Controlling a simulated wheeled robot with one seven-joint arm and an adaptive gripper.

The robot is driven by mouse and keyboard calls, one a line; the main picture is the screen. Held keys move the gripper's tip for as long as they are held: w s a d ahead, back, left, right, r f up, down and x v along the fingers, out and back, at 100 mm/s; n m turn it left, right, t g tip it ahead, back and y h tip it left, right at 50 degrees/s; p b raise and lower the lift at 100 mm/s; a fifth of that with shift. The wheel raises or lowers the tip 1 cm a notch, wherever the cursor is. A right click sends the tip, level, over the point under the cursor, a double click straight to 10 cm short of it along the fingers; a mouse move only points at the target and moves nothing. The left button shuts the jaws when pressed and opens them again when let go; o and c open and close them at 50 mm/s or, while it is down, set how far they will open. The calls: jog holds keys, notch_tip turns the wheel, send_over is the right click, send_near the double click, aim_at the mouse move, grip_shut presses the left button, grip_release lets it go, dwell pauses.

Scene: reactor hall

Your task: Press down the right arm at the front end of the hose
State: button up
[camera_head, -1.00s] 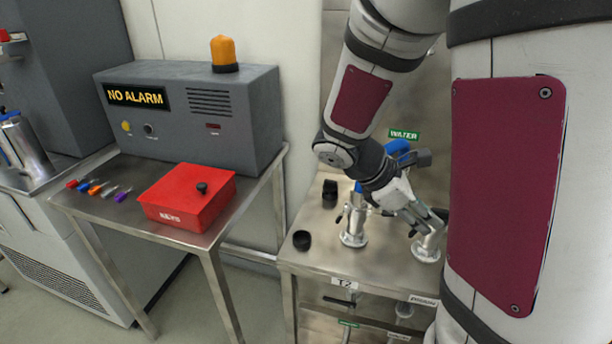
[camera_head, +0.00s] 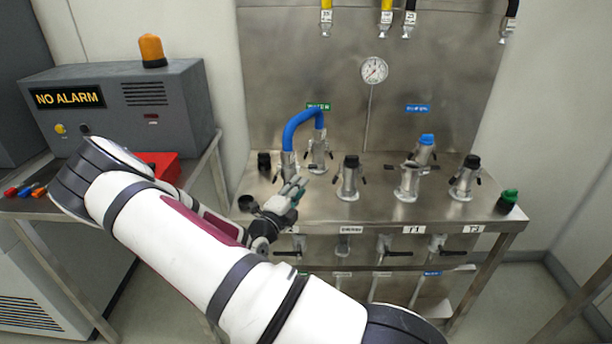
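A short blue hose (camera_head: 303,118) arches between two metal couplings at the left of the steel bench. Its front end (camera_head: 288,163) sits on the front-left coupling, and its back end meets a coupling under the green WATER label. The small arms at the front end are too small and partly hidden to tell whether they are up or down. My gripper (camera_head: 300,187) is just in front and to the right of the front end, low over the bench. Its fingers point up and away; whether they touch the coupling or how far apart they are is unclear.
Several capped couplings stand on the steel bench (camera_head: 400,212), the nearest a black-capped one (camera_head: 350,178) right of my gripper. A loose black cap (camera_head: 248,203) lies at the left edge. Valves with black handles sit below. A gauge (camera_head: 374,70) is on the back panel.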

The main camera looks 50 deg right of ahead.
aim_at(312, 168)
jog(key=shift+n+t, duration=0.5)
jog(key=shift+n, duration=0.3)
jog(key=x, duration=0.8)
jog(key=f+x, duration=0.1)
jog(key=x, duration=0.4)
jog(key=shift+w, duration=0.3)
grip_shut()
